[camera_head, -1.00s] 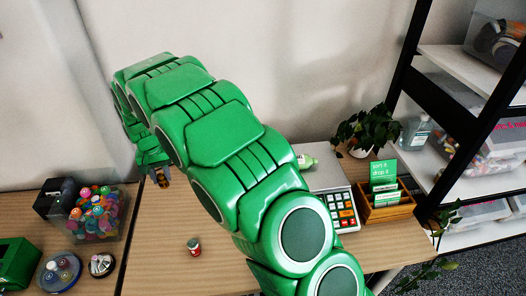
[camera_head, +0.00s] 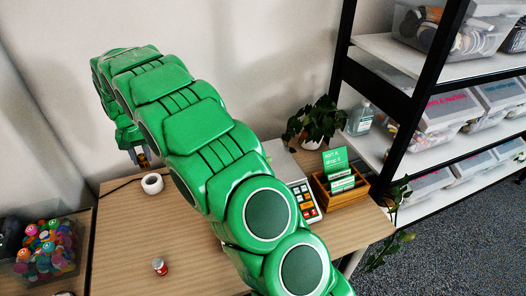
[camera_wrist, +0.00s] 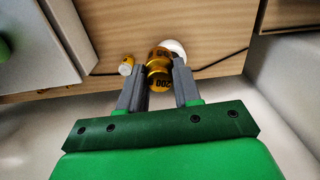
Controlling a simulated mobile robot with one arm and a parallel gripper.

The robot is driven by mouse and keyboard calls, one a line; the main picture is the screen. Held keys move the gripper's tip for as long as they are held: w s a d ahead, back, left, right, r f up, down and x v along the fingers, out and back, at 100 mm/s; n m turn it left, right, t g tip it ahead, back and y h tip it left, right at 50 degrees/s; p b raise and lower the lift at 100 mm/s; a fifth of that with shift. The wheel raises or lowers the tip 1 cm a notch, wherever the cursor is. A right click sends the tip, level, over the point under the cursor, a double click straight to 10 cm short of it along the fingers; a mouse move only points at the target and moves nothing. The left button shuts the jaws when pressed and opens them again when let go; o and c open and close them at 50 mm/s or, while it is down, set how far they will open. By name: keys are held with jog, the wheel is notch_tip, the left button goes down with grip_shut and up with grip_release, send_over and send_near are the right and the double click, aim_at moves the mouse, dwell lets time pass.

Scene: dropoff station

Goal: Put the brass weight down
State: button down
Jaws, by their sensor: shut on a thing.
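The brass weight (camera_wrist: 158,76), a gold cylinder marked 200, sits between the two grey fingers of my gripper (camera_wrist: 159,88) in the wrist view. My gripper is shut on it. In the head view my gripper (camera_head: 141,157) is at the back left of the wooden table (camera_head: 120,235), and only a small bit of yellow shows between its fingers. I cannot tell the weight's height above the table.
A white roll (camera_head: 152,183) stands close to my gripper. A small yellow-and-white cylinder (camera_wrist: 126,66) shows beside the weight. A scale (camera_head: 303,196), card box (camera_head: 341,190) and plant (camera_head: 315,122) are at the right. The front left tabletop is clear.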

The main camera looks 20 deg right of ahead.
jog(key=w+d+m, duration=0.1)
jog(key=w+d, duration=0.3)
jog(key=d, duration=0.8)
jog(key=w+d+m, duration=0.2)
jog(key=w+d, duration=0.2)
jog(key=d, duration=0.7)
jog(key=w+d+m, duration=0.1)
jog(key=w+d, duration=0.4)
jog(key=d, duration=0.7)
jog(key=s+d+m, duration=0.1)
jog(key=d+m, duration=0.1)
jog(key=d, duration=1.4)
jog(key=f, duration=1.8)
jog(key=shift+s+a, duration=0.1)
jog(key=shift+a, duration=0.2)
jog(key=shift+f, duration=0.1)
jog(key=c, duration=0.8)
grip_release()
